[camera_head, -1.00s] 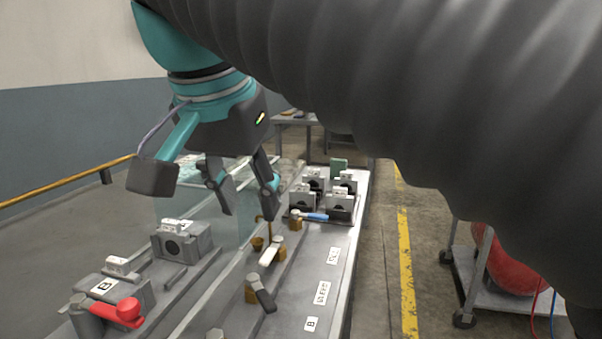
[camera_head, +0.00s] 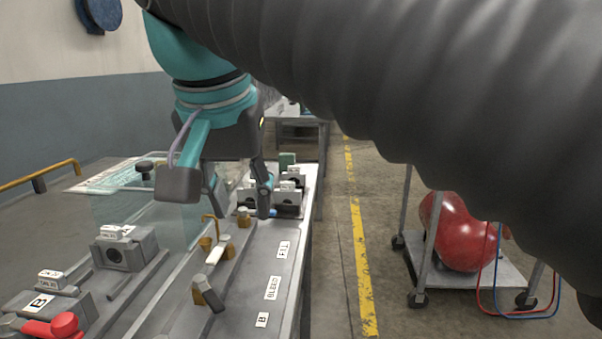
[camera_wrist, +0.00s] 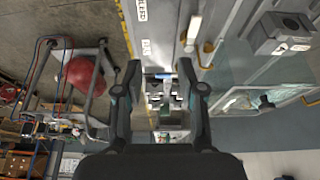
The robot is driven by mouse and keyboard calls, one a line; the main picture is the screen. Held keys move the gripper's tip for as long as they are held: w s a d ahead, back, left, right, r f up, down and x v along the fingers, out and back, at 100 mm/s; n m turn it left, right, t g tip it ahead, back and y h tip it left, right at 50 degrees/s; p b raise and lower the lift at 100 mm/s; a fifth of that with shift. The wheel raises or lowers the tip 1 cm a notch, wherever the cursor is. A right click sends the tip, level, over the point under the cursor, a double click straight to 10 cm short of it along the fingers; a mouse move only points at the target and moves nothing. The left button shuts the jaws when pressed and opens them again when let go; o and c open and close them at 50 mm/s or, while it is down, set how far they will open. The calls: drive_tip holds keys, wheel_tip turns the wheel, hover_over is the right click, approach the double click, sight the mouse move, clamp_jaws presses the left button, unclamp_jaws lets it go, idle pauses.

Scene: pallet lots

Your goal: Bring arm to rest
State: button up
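My gripper (camera_head: 238,205) hangs at the end of my teal arm above the workbench (camera_head: 255,262) in the head view. Its two fingers are spread apart with nothing seen between them. In the wrist view my gripper (camera_wrist: 160,75) also shows open, with the far end of the bench and its grey blocks visible beyond the gap. A dark corrugated part of my own body covers the upper right of the head view.
The bench carries a grey block (camera_head: 125,252), a red-handled part (camera_head: 58,326), a clear panel (camera_head: 130,212) and several grey blocks behind my gripper. A cart (camera_head: 480,272) with a red tank (camera_head: 458,235) stands to the right. The floor between, with a yellow line, is clear.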

drive_tip(key=w+d+f, duration=0.2)
drive_tip(key=d+f, duration=1.1)
drive_tip(key=d, duration=0.1)
drive_tip(key=s+d+f, duration=0.3)
drive_tip(key=d+f, duration=0.2)
drive_tip(key=f, duration=0.2)
drive_tip(key=s+d+f+t, duration=0.1)
drive_tip(key=s+d+f, duration=0.2)
drive_tip(key=d+f, duration=0.2)
wheel_tip(320, 180, down, 3)
drive_tip(key=shift+r, duration=0.1)
